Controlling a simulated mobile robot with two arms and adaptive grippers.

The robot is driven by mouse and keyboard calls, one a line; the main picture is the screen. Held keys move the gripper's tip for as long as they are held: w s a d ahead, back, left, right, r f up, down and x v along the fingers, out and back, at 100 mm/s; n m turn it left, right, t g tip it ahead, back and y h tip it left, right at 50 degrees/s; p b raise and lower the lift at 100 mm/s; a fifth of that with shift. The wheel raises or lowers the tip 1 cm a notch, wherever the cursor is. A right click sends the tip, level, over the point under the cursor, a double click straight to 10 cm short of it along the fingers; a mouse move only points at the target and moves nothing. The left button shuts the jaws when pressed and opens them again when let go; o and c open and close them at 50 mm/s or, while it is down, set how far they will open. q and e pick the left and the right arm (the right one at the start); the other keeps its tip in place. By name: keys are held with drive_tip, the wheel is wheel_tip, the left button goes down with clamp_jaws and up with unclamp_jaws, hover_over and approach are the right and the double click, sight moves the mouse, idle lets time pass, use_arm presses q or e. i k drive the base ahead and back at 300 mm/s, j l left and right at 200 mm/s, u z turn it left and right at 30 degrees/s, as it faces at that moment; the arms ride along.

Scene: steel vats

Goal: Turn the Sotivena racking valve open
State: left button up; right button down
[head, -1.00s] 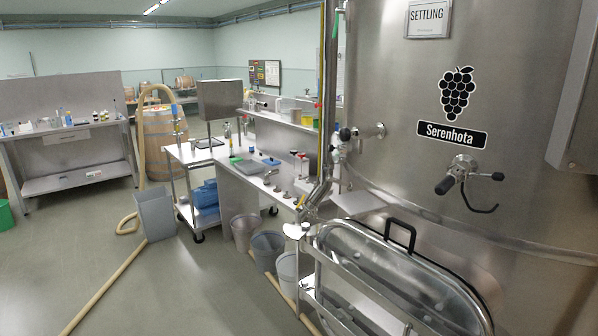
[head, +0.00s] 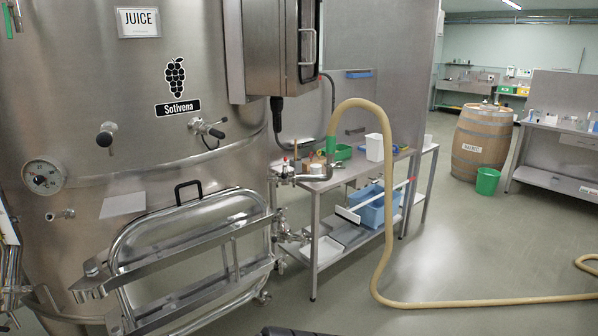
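The steel Sotivena vat (head: 70,85) fills the left of the head view, with a grape logo, a black "Sotivena" plate (head: 178,108) and a "JUICE" sign. A fitting with a small red part (head: 286,168) sits at its right side, by a short steel pipe joined to the beige hose. Another valve fitting (head: 287,232) sits lower down. A small tap with black handles (head: 207,129) and a black knob (head: 107,135) are on the vat's front. No label shows which is the racking valve. Neither of my grippers is in view.
The vat's oval hatch (head: 190,245), with a black handle, juts out in front. A steel table (head: 350,176) with a blue bin (head: 375,205) stands right of the vat. The beige hose (head: 470,303) crosses the floor. Open floor (head: 460,250) lies between table and barrel (head: 480,143).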

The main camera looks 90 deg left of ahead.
sight(284, 177)
drive_tip(key=u, duration=2.9)
